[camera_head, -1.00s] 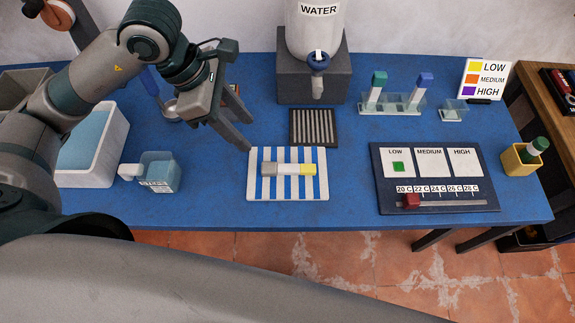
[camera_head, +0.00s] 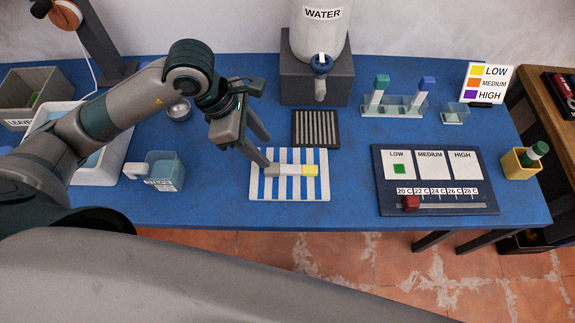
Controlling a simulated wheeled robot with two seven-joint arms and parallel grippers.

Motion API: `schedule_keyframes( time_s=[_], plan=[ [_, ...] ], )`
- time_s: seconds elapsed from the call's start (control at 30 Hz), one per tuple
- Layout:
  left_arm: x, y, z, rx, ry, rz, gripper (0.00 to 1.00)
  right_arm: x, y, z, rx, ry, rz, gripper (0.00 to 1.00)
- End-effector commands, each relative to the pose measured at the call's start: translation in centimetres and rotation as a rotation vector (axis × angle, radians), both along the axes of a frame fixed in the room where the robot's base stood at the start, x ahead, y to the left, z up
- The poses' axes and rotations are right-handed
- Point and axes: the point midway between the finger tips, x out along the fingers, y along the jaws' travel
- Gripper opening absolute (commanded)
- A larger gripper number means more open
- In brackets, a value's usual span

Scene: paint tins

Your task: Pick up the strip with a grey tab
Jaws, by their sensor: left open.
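The strip (camera_head: 290,171) lies flat across a blue-and-white striped mat (camera_head: 318,193). Its left end is a grey tab, its middle is white and its right end is yellow. My left gripper (camera_head: 268,152) is open and empty, with its two fingers pointing down and to the right. The nearer fingertip shows just above the grey tab in the picture and covers a little of the mat's edge; I cannot tell whether it touches. My right gripper is not in view.
A dark ribbed tray (camera_head: 316,128) lies behind the mat, with a water dispenser (camera_head: 318,78) farther back. A dark board (camera_head: 437,207) with level cards is to the right. A clear jug (camera_head: 165,171) and a white basin (camera_head: 117,153) stand left. Blue table between mat and board is clear.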

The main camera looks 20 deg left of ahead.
Motion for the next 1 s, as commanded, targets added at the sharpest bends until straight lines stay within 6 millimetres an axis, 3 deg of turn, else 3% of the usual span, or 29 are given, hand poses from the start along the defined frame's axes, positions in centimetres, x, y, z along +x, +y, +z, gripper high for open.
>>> schedule_keyframes(
  time_s=[0.33,0.77,1.0],
  plan=[
    [0.5,-1.9,-4.6,-0.001,0.001,0.001,0.42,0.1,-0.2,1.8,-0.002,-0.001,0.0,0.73],
    [0.6,-2.1,-5.2,0.0,-0.001,-0.001,0.42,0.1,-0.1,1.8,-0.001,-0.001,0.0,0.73],
    [1.0,-2.6,-6.2,0.0,0.004,0.001,0.42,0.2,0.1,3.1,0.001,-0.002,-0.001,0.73]
  ],
)
